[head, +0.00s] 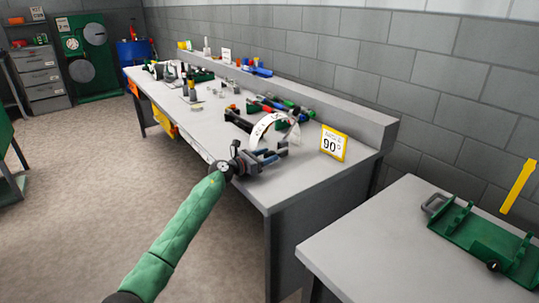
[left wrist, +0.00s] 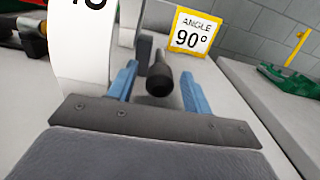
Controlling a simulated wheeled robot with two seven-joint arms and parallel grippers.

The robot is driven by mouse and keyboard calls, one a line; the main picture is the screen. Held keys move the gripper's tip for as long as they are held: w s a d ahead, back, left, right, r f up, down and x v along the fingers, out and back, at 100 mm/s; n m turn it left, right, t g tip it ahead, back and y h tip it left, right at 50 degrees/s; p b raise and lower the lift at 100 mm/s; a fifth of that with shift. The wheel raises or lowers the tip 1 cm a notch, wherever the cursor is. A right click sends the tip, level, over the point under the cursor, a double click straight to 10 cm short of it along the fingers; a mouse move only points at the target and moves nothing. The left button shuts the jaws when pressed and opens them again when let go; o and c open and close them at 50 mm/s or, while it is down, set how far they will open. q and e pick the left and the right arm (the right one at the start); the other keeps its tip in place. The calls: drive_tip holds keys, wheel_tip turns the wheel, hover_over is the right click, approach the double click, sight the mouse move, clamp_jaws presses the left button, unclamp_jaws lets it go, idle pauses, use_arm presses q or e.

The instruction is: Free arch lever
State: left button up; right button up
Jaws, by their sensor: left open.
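A white curved arch scale with dark numbers (head: 273,127) stands near the front end of the long grey bench. In the left wrist view the arch (left wrist: 80,55) fills the upper left. A dark lever with a round black end (left wrist: 160,78) points toward the camera beside the arch. My left gripper (head: 273,156) is beside the arch, low over the bench. Its blue fingers are open in the left wrist view (left wrist: 160,90), one on each side of the black end, with gaps visible. In the head view the lever is mostly hidden by the gripper. My right gripper is not in view.
A yellow-framed sign reading angle 90° (head: 334,143) stands behind the gripper. Several tools lie farther along the bench, backed by a raised grey ledge (head: 330,98).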

use_arm(q)
drive_tip(key=shift+w+d, duration=0.45)
drive_tip(key=shift+d, duration=0.15)
clamp_jaws()
